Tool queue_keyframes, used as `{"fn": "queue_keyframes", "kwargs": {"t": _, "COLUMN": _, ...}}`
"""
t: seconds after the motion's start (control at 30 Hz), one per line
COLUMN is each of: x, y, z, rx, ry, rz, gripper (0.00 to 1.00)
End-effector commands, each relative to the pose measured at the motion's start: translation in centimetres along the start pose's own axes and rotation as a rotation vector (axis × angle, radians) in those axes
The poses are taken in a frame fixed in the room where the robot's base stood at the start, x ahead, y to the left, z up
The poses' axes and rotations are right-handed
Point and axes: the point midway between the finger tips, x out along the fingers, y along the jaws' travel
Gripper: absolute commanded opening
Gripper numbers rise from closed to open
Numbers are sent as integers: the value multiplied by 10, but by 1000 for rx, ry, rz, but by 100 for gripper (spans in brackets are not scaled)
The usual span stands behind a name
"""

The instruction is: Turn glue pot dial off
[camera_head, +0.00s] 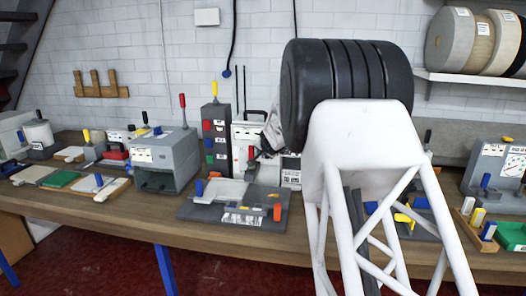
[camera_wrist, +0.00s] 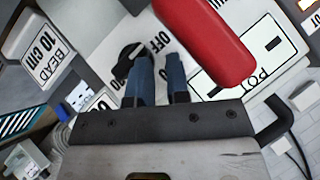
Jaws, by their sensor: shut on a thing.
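In the wrist view my gripper (camera_wrist: 157,62) reaches down with its two blue-grey fingers close together at the pot's white face (camera_wrist: 110,38). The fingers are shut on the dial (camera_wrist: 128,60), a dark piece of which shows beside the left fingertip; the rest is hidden. An OFF label (camera_wrist: 161,42) lies just past the fingertips. A POT plate (camera_wrist: 262,68) is to the right.
A thick red bar (camera_wrist: 207,40) passes close right of my fingers. A BEAD 10 CM sign (camera_wrist: 48,60) is at left. In the head view a dark tower (camera_head: 216,128) and a grey box machine (camera_head: 162,158) stand left of the pot, with a fixture plate (camera_head: 215,212) in front.

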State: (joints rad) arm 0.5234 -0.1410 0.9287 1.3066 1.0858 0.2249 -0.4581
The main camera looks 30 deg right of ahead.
Motion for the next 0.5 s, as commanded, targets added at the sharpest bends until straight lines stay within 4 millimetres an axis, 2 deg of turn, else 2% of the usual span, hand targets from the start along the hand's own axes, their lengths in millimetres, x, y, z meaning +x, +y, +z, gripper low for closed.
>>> {"fn": "queue_keyframes", "kwargs": {"t": 0.03, "x": 13, "y": 8, "z": 21, "rx": 2, "ry": -31, "rz": 8, "gripper": 0}}
{"fn": "queue_keyframes", "kwargs": {"t": 0.5, "x": 9, "y": 23, "z": 16, "rx": 2, "ry": -30, "rz": 11, "gripper": 0}}
